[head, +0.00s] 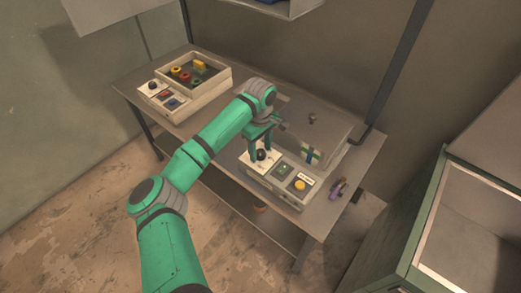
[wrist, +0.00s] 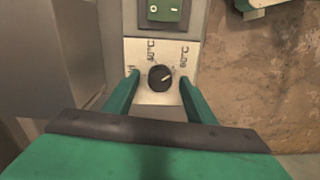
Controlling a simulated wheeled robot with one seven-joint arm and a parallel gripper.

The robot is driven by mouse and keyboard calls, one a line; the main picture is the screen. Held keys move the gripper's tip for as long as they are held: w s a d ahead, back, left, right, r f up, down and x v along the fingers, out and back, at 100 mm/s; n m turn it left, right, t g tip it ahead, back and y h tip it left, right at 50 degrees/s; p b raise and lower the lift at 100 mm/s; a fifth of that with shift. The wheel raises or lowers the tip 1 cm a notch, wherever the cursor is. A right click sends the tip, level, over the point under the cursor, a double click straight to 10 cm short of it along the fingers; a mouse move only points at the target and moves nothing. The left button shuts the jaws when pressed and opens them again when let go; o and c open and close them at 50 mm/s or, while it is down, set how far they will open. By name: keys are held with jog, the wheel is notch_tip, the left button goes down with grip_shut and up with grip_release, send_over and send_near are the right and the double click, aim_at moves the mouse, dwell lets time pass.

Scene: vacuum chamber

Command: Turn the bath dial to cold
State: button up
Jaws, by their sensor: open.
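The bath dial (head: 262,155) is a round black knob on a white plate at the left end of the front panel of the right-hand unit. In the wrist view the dial (wrist: 160,78) has a light pointer mark aimed to the upper right. Temperature labels stand above it, one reading about 40°C and one about 60°C; a third at left is mostly hidden by a finger. My gripper (head: 261,140) is open, pointing down over the dial. In the wrist view my gripper (wrist: 160,80) has one green finger on each side of the dial, with gaps between.
A green switch (head: 282,170) and a yellow button (head: 300,185) share the panel. A lidded grey box (head: 325,125) stands behind. A second unit with a tray (head: 222,72) of coloured parts is at left. A purple object (head: 337,188) lies at the table's right end.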

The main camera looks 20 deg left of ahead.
jog(key=shift+f, duration=0.25)
jog(key=c, duration=1.1)
jog(key=shift+o, duration=0.2)
